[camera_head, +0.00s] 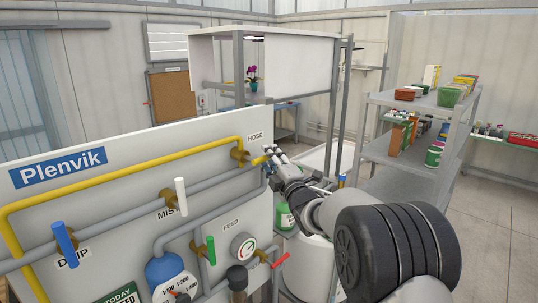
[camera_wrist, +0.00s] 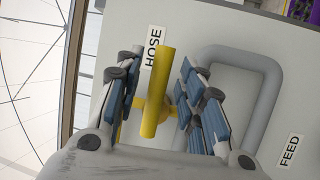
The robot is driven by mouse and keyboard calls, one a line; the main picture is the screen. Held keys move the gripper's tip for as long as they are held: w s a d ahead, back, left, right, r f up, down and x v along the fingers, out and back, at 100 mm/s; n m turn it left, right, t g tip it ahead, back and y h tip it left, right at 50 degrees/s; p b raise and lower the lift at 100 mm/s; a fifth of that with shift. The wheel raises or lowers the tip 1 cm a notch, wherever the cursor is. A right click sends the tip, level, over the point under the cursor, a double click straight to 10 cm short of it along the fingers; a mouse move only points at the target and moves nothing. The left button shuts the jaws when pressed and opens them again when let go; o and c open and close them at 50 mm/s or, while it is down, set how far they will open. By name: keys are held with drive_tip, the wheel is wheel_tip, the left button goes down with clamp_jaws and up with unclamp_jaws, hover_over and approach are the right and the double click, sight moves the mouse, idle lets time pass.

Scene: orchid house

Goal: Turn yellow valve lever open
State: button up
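The yellow valve lever (camera_wrist: 155,92) is a straight bar below the HOSE label in the wrist view. It stands between the two fingers of my gripper (camera_wrist: 157,85). Gaps show on both sides of it, so the fingers appear not to touch it. In the head view my gripper (camera_head: 279,160) is at the right end of the panel. A short bit of the yellow lever (camera_head: 259,160) shows beside the fingers; the rest is hidden there. My gripper is open.
The white Plenvik panel (camera_head: 130,150) carries a yellow pipe (camera_head: 110,182), a white lever (camera_head: 181,196), a blue lever (camera_head: 64,238), a green lever (camera_head: 211,250) and a red lever (camera_head: 280,261). A gauge (camera_head: 243,246) sits under FEED. A grey shelf (camera_head: 405,150) with pots stands at right.

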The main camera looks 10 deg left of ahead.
drive_tip(key=shift+w+a+r, duration=0.15)
drive_tip(key=shift+w+a, duration=0.2)
drive_tip(key=shift+w, duration=0.25)
drive_tip(key=shift+c, duration=0.2)
clamp_jaws()
